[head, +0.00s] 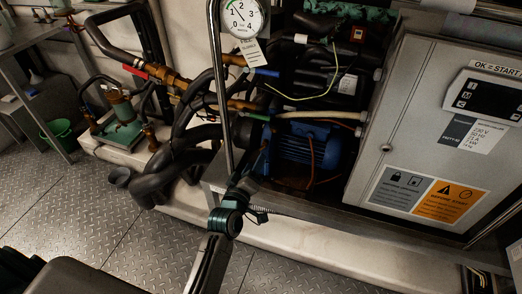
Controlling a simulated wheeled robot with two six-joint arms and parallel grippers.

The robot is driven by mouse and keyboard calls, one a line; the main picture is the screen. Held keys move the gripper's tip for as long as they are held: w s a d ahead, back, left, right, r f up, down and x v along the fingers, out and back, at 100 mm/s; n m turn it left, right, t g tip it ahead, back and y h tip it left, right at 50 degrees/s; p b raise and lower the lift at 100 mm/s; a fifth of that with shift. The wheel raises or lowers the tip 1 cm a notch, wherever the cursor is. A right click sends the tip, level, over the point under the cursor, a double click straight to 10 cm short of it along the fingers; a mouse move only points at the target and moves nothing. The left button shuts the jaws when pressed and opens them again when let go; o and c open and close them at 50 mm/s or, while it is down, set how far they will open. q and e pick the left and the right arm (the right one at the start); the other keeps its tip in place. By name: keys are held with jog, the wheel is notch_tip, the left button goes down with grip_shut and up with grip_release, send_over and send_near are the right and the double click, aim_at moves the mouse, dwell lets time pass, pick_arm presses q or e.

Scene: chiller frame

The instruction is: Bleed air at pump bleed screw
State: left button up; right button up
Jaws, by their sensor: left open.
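The blue pump motor (305,146) sits low inside the open frame, left of the grey cabinet. A small bleed screw cannot be made out; the pump's front end is dark and partly covered by hoses. My left gripper (250,188) is at the frame's lower edge, in front and to the left of the motor. It is open, small and dark here, and I see nothing held in it. Whether it touches anything is unclear. My right gripper is not in view.
A pressure gauge (241,16) stands on a vertical metal pipe close to my left gripper. Thick black hoses (165,165) crowd the left side. The grey control cabinet (425,120) blocks the right.

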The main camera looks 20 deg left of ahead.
aim_at(263, 146)
pick_arm(q)
jog(key=w, duration=0.6)
jog(key=shift+w, duration=0.4)
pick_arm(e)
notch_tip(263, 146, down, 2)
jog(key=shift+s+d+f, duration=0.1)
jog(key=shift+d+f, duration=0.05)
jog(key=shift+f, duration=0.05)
pick_arm(q)
jog(key=shift+d, duration=0.1)
jog(key=c, duration=1)
